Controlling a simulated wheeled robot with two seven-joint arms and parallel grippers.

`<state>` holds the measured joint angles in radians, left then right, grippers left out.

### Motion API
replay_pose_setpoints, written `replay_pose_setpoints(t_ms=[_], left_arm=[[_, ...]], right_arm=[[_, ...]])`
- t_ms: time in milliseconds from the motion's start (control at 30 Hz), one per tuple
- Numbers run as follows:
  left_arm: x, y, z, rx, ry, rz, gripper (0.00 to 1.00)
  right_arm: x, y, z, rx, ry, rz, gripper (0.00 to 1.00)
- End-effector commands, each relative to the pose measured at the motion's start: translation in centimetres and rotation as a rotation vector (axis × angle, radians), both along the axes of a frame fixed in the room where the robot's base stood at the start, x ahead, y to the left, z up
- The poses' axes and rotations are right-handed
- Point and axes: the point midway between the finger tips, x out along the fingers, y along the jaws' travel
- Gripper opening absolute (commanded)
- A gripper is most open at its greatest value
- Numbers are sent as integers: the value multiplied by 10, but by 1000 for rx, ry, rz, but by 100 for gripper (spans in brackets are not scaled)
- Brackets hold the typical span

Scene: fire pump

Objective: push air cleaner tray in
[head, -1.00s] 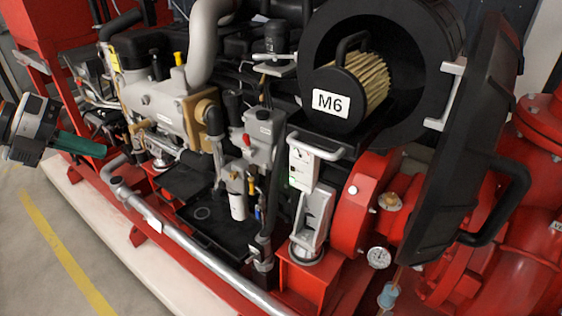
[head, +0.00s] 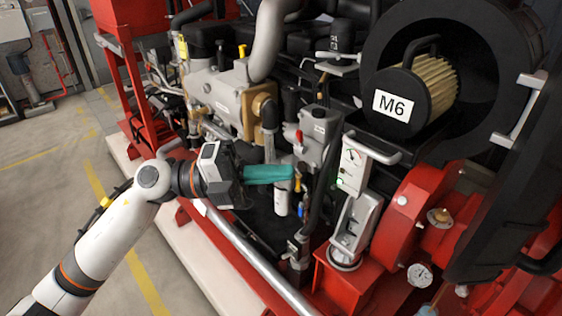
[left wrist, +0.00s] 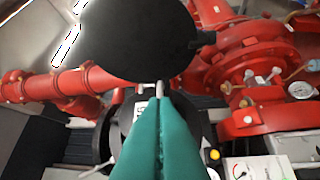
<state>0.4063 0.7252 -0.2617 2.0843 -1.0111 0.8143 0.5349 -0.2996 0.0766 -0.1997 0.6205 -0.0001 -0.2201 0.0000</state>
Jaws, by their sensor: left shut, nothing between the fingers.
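The air cleaner's filter (head: 433,88), pleated and yellowish with a black end cap, handle and M6 label, sits on a black tray (head: 372,122) that juts out of the round black housing (head: 500,50). My left gripper (head: 291,172) has teal fingers pressed together with nothing between them. In the head view it is left of and below the filter, in front of the engine, apart from the tray. In the left wrist view the shut fingers (left wrist: 159,98) point toward dark parts beyond, some of which they hide. My right gripper is not in view.
The black cover (head: 510,210) stands open at the right, with a handle. A control box (head: 353,165) with a gauge and a grey bar stands below the tray. A silver pipe (head: 250,258) runs along the front. The floor at left is clear.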

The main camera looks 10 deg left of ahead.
Motion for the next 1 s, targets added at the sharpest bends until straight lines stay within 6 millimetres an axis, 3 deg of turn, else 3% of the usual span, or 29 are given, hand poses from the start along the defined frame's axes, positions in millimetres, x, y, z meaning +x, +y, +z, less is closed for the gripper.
replay_pose_setpoints(t_ms=[333,600,1000], left_arm=[[15,-73,15,-2,0,-3,0],[44,-89,17,0,2,0,0],[48,-92,17,2,1,0,0]], right_arm=[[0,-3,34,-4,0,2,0],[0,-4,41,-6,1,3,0],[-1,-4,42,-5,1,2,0]])
